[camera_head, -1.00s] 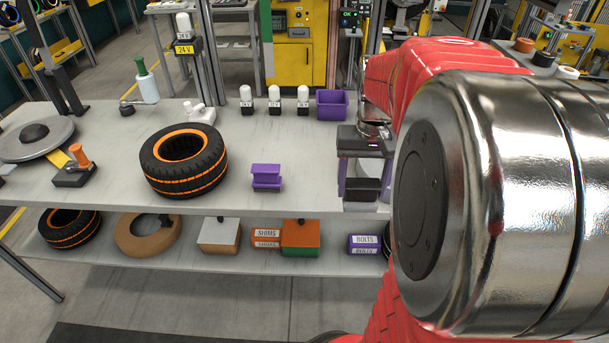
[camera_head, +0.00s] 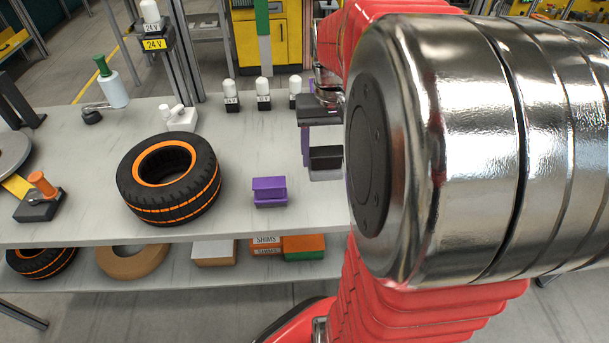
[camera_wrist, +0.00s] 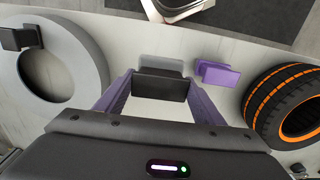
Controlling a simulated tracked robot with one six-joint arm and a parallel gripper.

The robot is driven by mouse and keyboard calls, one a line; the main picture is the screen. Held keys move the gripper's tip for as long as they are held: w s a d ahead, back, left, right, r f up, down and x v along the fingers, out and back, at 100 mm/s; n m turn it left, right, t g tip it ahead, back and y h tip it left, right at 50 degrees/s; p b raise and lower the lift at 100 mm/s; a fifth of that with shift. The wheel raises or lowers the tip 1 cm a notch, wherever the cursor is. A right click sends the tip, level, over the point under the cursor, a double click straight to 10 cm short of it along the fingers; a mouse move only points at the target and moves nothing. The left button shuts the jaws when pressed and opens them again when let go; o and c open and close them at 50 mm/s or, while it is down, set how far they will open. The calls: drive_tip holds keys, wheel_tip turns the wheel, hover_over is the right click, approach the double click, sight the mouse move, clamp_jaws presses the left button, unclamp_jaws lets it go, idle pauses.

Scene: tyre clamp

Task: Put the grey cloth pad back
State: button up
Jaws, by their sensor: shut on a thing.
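My gripper (camera_wrist: 158,95) has two purple fingers and a dark body. It is shut on a dark block with a paler grey part, which I take for the grey cloth pad (camera_wrist: 160,64). In the head view the held pad (camera_head: 325,174) hangs over the bench's right part, left of my large silver arm joint. I cannot tell its exact height above the bench. The fingers are partly hidden by the arm in the head view.
The orange-striped tyre (camera_head: 168,180) and a small purple block (camera_head: 269,191) stand on the grey bench (camera_head: 90,215). In the wrist view a large grey ring (camera_wrist: 85,55) lies left of my gripper. White-capped bottles (camera_head: 263,94) stand at the back. Bare bench shows between tyre and bottles.

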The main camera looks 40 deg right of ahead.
sight(328, 172)
drive_tip(key=shift+s+d, duration=0.1)
drive_tip(key=shift+d, duration=0.05)
drive_tip(key=shift+s+f, duration=0.1)
drive_tip(key=shift+f, duration=0.45)
drive_tip(key=shift+d+f, duration=0.1)
drive_tip(key=shift+f, duration=2.45)
drive_tip(key=shift+f, duration=1.9)
drive_tip(key=o, duration=1.1)
drive_tip(key=shift+f, duration=0.1)
drive_tip(key=shift+o, duration=0.2)
